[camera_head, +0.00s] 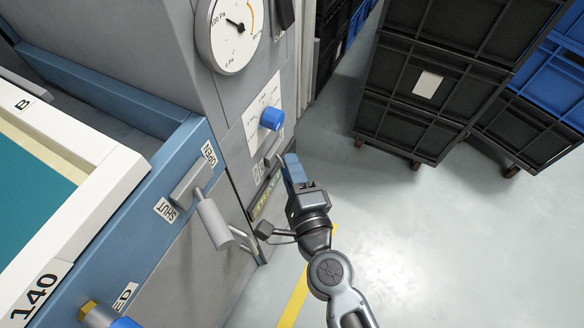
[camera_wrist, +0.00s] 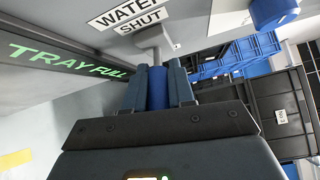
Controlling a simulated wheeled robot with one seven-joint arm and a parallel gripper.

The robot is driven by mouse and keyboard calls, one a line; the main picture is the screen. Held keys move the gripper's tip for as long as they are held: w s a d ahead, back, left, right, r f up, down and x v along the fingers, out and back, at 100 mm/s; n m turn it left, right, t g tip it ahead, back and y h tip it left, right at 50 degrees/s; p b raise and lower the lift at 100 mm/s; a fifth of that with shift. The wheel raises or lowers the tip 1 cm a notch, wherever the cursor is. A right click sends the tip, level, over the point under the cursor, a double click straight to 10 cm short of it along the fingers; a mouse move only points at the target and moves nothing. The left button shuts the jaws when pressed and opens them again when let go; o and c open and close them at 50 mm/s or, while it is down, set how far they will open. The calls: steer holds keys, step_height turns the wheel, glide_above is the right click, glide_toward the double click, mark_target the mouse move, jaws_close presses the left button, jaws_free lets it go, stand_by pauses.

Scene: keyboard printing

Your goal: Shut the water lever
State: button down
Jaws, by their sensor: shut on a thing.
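The water lever is a blue handle (camera_wrist: 157,88) on a grey metal stem. In the wrist view it hangs below a white plate (camera_wrist: 130,14) reading WATER and SHUT. My gripper (camera_wrist: 157,78) is shut on the blue handle, with one dark finger on each side of it. In the head view my gripper (camera_head: 289,160) reaches the grey machine's right-hand face. There the grey lever stem (camera_head: 272,151) shows just left of the fingertips, and the handle is mostly hidden by the fingers.
A blue knob (camera_head: 271,118) and a dial gauge (camera_head: 228,32) are above the lever. A TRAY FULL sign (camera_wrist: 68,58) is beside it. A grey OPEN/SHUT lever (camera_head: 212,218) juts out at left. Black crates (camera_head: 415,115) stand on wheels at right. Floor between is clear.

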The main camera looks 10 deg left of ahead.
steer(key=shift+s+a, duration=0.1)
steer(key=shift+a, duration=0.1)
steer(key=c, duration=1)
jaws_free()
steer(key=shift+o, duration=0.2)
steer(key=shift+d, duration=0.1)
steer(key=b+v, duration=0.1)
steer(key=v, duration=0.6)
steer(key=shift+s, duration=0.35)
steer(key=shift+d, duration=0.15)
